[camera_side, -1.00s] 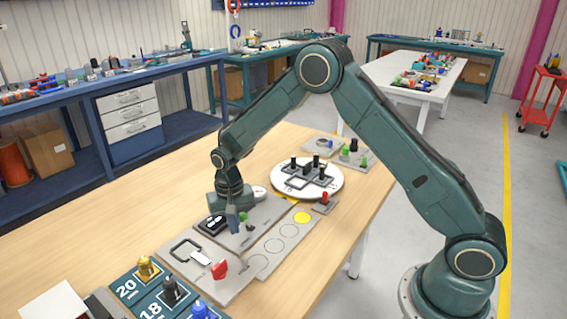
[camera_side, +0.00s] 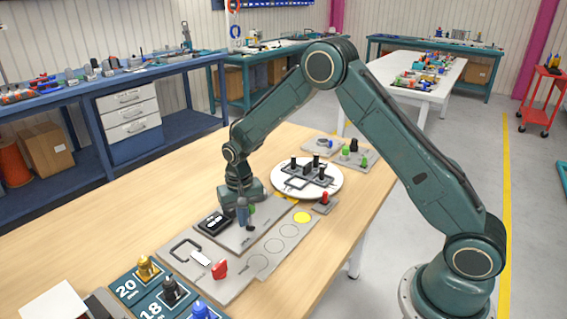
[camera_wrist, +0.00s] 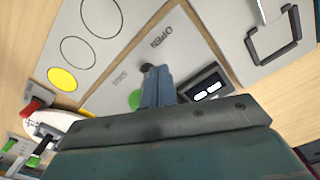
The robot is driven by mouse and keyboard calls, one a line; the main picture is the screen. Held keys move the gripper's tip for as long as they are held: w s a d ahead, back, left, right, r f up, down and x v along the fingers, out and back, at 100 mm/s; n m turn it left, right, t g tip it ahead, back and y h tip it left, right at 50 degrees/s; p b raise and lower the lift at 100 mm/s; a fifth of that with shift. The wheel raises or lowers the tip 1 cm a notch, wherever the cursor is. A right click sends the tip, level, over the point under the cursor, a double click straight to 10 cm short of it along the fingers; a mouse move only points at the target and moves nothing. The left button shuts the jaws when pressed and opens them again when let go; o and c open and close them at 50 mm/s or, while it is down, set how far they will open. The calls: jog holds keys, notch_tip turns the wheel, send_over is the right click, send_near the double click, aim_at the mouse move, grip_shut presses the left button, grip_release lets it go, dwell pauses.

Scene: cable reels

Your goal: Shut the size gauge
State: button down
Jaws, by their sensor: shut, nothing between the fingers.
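The size gauge looks to be the grey plate (camera_side: 238,238) on the wooden bench, with a black display block (camera_side: 214,223) at its left. In the wrist view, the plate (camera_wrist: 190,50) carries the word OPEN, a second word too blurred to read, and the display (camera_wrist: 207,91). A dark knob (camera_wrist: 147,68) stands at my fingertips, and a green piece (camera_wrist: 134,99) shows beside the fingers. In the side view, my gripper (camera_side: 243,224) points down at the plate beside the dark knob (camera_side: 250,228). It is shut and empty. I cannot tell whether the fingers touch the knob or the green piece.
A grey plate with a black loop and red knob (camera_side: 219,269) lies in front. A strip with circles, one yellow (camera_side: 302,217), runs along the right. A round white turntable (camera_side: 330,187) with black posts stands behind. Numbered pegs (camera_side: 171,291) sit at the front left.

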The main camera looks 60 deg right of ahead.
jog(key=shift+d, duration=0.35)
jog(key=shift+a, duration=0.2)
jog(key=shift+a, duration=0.45)
jog(key=shift+r, duration=0.15)
notch_tip(320, 180, up, 7)
dwell(0.5)
